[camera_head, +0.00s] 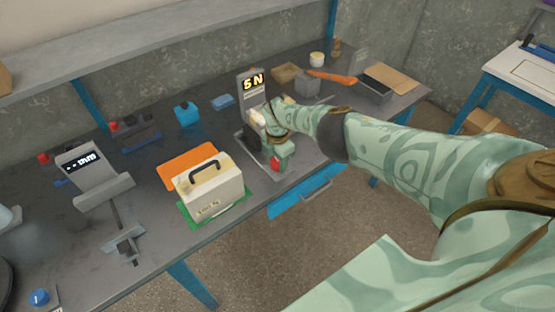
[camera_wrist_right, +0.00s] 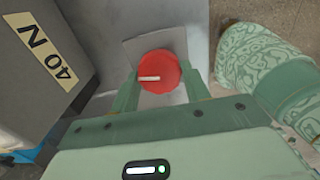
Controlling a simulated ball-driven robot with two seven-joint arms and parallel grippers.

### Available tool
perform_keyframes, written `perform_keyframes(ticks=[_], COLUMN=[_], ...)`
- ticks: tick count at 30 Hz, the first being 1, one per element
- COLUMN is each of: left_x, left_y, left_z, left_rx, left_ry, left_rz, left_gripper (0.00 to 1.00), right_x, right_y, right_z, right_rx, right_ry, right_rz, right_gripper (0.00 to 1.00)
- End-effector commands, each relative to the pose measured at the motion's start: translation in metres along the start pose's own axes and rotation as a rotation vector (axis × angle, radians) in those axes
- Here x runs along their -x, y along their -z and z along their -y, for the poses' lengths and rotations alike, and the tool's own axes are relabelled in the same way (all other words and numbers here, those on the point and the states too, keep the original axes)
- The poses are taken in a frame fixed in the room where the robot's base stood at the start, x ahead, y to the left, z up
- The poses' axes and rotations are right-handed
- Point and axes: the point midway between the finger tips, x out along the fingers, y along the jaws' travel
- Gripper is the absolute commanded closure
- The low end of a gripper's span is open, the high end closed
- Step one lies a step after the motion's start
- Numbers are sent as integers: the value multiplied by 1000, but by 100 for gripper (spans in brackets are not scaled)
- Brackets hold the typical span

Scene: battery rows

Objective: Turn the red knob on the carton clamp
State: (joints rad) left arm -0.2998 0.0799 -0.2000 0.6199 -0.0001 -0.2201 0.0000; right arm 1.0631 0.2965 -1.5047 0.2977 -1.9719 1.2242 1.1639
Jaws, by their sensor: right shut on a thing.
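The carton clamp (camera_head: 251,84) stands near the middle of the bench, with a lit display reading 5 N. Its red knob (camera_head: 275,165) is low at the front of the clamp. My right gripper (camera_head: 280,155) is at the knob and partly covers the clamp. In the right wrist view the round red knob (camera_wrist_right: 160,66) sits between my right gripper's two green fingers (camera_wrist_right: 161,86), which are shut on it from both sides. The knob's white mark lies nearly level, left of its middle. My left gripper does not show.
A cream box with a black handle (camera_head: 210,188) stands on a green mat (camera_head: 195,220), left of the clamp. Another display device (camera_head: 83,163) stands farther left. A block labelled 40 N (camera_wrist_right: 45,60) is close beside my gripper. An orange object (camera_head: 332,77) lies behind.

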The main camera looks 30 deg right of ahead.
Motion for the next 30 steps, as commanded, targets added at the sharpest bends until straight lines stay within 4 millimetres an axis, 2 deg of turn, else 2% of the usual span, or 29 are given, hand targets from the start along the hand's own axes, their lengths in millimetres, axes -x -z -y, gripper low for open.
perform_keyframes(ticks=[10,25,26,27,28,30], left_x=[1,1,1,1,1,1], left_y=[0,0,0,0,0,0], left_z=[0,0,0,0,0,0], left_rx=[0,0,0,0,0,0], left_ry=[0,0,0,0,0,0], left_rz=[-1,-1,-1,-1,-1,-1], left_gripper=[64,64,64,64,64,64], right_x=[2,2,2,2,2,2], right_y=[-1,-2,-2,-2,-2,-1], right_z=[-2,-2,-2,-2,-2,-2], right_rx=[-126,-145,-145,-145,-145,-145], right_ry=[-5,-5,-5,-5,-5,-4], right_rz=[3,2,2,2,2,2], right_gripper=[76,76,51,40,32,32])
